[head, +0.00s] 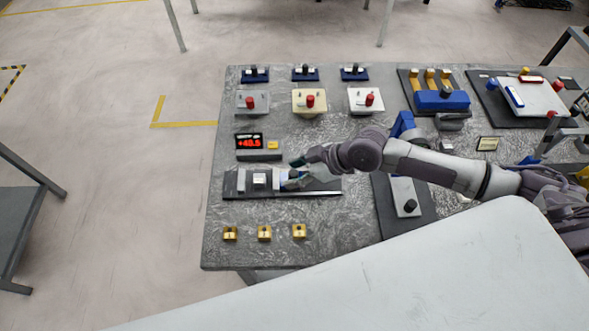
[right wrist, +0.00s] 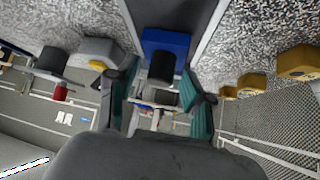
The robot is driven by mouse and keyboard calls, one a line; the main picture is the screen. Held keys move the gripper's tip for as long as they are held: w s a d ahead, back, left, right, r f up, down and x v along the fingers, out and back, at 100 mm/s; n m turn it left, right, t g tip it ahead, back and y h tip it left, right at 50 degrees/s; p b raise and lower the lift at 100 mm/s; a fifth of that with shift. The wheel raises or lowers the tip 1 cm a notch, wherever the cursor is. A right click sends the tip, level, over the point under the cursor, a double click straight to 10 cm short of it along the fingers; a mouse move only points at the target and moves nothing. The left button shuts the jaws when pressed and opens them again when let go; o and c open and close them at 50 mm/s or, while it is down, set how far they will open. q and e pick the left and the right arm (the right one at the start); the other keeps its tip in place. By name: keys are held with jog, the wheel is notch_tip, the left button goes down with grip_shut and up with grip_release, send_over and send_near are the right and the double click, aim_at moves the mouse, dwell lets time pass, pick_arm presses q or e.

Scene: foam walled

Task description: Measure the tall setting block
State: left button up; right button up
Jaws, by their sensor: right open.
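Several small brass-coloured setting blocks stand in a row near the front edge of the table: left (head: 230,233), middle (head: 264,233) and right (head: 299,231). I cannot tell which is tallest. Behind them is a measuring rail (head: 322,190) with grey and white blocks at its left part. A digital display (head: 249,141) shows red digits, roughly +40.5. My right gripper (head: 292,176) is over the rail, open. In the right wrist view its teal fingers (right wrist: 157,102) stand either side of a black knob (right wrist: 161,68) on a blue carriage (right wrist: 165,40). My left gripper is not in view.
A yellow button (head: 272,145) sits beside the display. Boxes with red knobs (head: 310,101) and blue bases with black knobs (head: 305,74) stand behind. A dark plate with a grey part (head: 405,197) lies right of the rail. Table between rail and brass blocks is clear.

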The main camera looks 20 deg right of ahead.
aim_at(265, 178)
jog(key=shift+w+a+f, duration=0.1)
jog(key=shift+f, duration=0.1)
grip_shut()
jog(key=c, duration=1)
grip_release()
jog(key=a, duration=0.2)
jog(key=w+a, duration=0.1)
jog(key=a, duration=0.1)
jog(key=shift+r+p, duration=0.1)
jog(key=shift+p, duration=0.25)
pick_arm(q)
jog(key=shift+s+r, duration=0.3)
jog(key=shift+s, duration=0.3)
pick_arm(e)
grip_shut()
jog(key=o, duration=1)
grip_release()
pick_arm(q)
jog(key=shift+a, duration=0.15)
